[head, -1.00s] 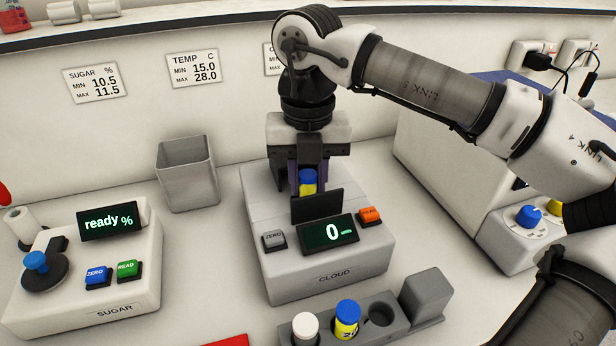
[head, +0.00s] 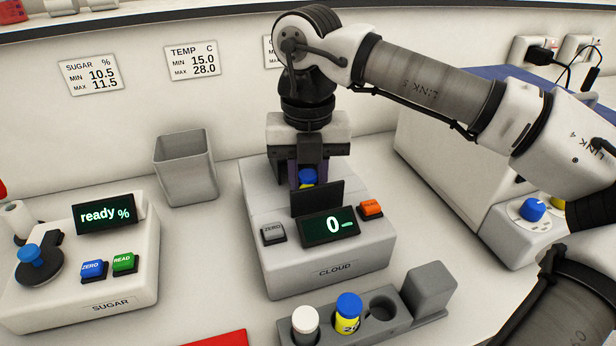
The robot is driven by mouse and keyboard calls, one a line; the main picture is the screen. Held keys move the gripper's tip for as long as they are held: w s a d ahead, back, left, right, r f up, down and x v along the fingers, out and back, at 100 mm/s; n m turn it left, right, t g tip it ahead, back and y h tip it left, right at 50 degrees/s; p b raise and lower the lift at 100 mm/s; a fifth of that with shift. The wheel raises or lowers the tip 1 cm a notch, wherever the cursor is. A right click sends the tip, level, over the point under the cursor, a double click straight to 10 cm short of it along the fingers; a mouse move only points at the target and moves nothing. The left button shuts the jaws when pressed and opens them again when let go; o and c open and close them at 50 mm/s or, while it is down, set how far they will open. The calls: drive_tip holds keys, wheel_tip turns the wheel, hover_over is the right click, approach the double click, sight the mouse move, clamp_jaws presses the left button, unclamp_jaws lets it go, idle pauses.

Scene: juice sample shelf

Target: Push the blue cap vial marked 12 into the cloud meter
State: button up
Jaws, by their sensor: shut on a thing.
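The cloud meter (head: 330,283) is a grey box in the middle of the bench, with a dark upright lid or plate (head: 317,200) and a display (head: 329,226) reading 0 and a dash. My gripper (head: 307,172) is over the back of the meter, shut on a blue cap vial (head: 307,178). The cap and a little yellow show above the dark plate; the lower part of the vial is hidden behind it. I cannot read a number on this vial.
A rack (head: 365,329) in front holds a white cap vial (head: 305,324) and a blue cap vial (head: 348,314); one hole is empty. The sugar meter (head: 122,295) stands left, with an open grey bin (head: 185,168) behind. A large white machine (head: 455,170) is at right.

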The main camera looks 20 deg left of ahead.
drive_tip(key=shift+f, duration=0.2)
drive_tip(key=o, duration=1.1)
drive_tip(key=shift+s+a+f, duration=0.1)
drive_tip(key=shift+s, duration=0.05)
drive_tip(key=shift+c, duration=0.2)
